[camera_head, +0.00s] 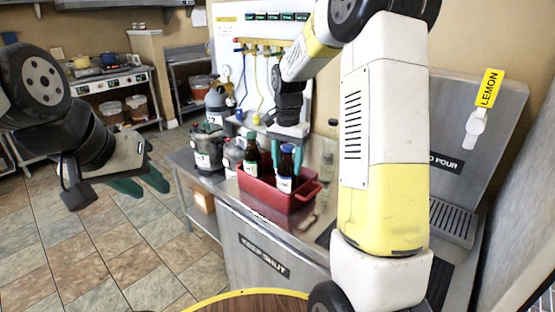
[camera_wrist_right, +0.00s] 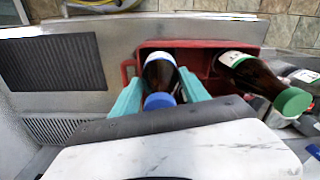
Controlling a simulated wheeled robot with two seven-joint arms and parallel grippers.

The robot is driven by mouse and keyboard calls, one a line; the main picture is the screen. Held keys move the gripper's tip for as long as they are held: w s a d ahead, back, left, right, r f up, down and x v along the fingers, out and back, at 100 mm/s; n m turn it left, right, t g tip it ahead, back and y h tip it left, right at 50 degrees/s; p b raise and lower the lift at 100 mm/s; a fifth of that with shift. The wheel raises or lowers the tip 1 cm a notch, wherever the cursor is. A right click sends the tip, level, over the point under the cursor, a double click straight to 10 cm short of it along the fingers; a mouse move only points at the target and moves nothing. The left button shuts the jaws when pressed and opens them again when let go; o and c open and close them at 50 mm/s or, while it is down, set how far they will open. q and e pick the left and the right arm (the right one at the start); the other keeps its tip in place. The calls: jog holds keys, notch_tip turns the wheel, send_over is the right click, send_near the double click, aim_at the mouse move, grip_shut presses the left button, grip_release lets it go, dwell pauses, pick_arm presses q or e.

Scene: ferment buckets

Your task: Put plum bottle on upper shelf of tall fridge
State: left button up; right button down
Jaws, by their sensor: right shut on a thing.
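A dark brown bottle with a blue cap and a pale label (camera_head: 285,184) stands in a red crate (camera_head: 262,198) on the steel counter. My right gripper (camera_head: 284,158) reaches down from above and is shut on this bottle near its neck. In the right wrist view the teal fingers (camera_wrist_right: 160,92) lie on both sides of the blue-capped bottle (camera_wrist_right: 160,70). A green-capped brown bottle (camera_head: 251,158) stands beside it in the crate. I cannot read which label says plum. My left gripper (camera_head: 140,184) is open and empty over the floor at left. No fridge shelf is visible.
The low steel unit bears a "KEEP SHUT" sign (camera_head: 264,257). A drip grate and LEMON tap (camera_head: 475,128) are at right. The tiled floor at left is clear.

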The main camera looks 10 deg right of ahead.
jog(key=shift+f, duration=0.25)
jog(key=c, duration=0.6)
grip_release()
jog(key=shift+o, duration=0.2)
jog(key=shift+f, duration=0.1)
